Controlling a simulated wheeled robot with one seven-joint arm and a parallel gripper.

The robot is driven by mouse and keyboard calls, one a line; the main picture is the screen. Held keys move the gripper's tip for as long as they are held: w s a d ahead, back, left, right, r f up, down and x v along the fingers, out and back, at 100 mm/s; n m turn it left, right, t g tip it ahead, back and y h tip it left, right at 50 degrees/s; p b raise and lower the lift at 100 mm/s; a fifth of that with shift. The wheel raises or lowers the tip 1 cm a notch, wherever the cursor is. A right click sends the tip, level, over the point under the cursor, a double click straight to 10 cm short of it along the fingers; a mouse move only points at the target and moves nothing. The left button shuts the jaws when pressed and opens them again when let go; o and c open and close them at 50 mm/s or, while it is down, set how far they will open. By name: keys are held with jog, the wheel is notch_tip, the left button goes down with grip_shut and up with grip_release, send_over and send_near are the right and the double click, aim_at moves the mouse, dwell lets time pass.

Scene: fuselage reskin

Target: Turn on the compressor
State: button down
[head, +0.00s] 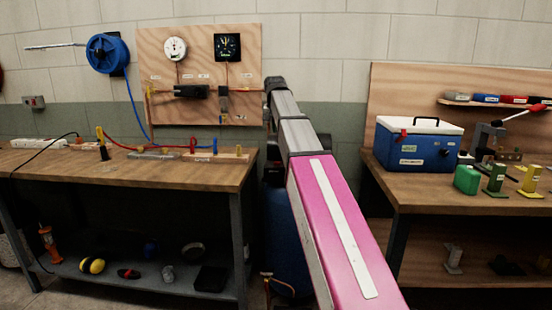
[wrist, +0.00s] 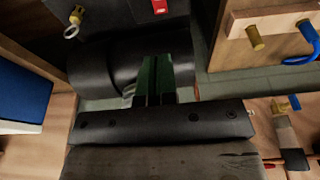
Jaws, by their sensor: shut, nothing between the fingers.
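The compressor shows in the head view as a dark blue tank (head: 286,240) standing in the gap between the two benches, partly hidden by my arm. In the wrist view a black rounded housing (wrist: 115,60), seemingly its upper part, lies just beyond my gripper. A red switch-like part (wrist: 159,6) with a white mark sits at the top edge, cut off by the frame. A metal pull ring (wrist: 72,31) on a brass fitting is to its left. My gripper (wrist: 155,62) is shut and empty, its dark green fingers over the housing, below the red part. I cannot tell whether they touch the housing.
The right bench (head: 430,200) carries a blue cooler (head: 415,150). A gauge board (head: 155,70) hangs on the wall. The gap between benches is narrow.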

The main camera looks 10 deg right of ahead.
aim_at(277, 163)
jog(key=x, duration=0.4)
jog(key=s+x, duration=0.1)
jog(key=x, duration=0.8)
jog(key=shift+s+a+f, duration=0.1)
jog(key=shift+s+a, duration=0.05)
jog(key=shift+a, duration=0.05)
jog(key=shift+f, duration=0.5)
jog(key=shift+s+f, duration=0.15)
jog(key=shift+f, duration=0.2)
jog(key=shift+r, duration=0.1)
jog(key=shift+w+d+r, duration=0.15)
jog(key=shift+w+r, duration=0.2)
jog(key=shift+w, duration=0.4)
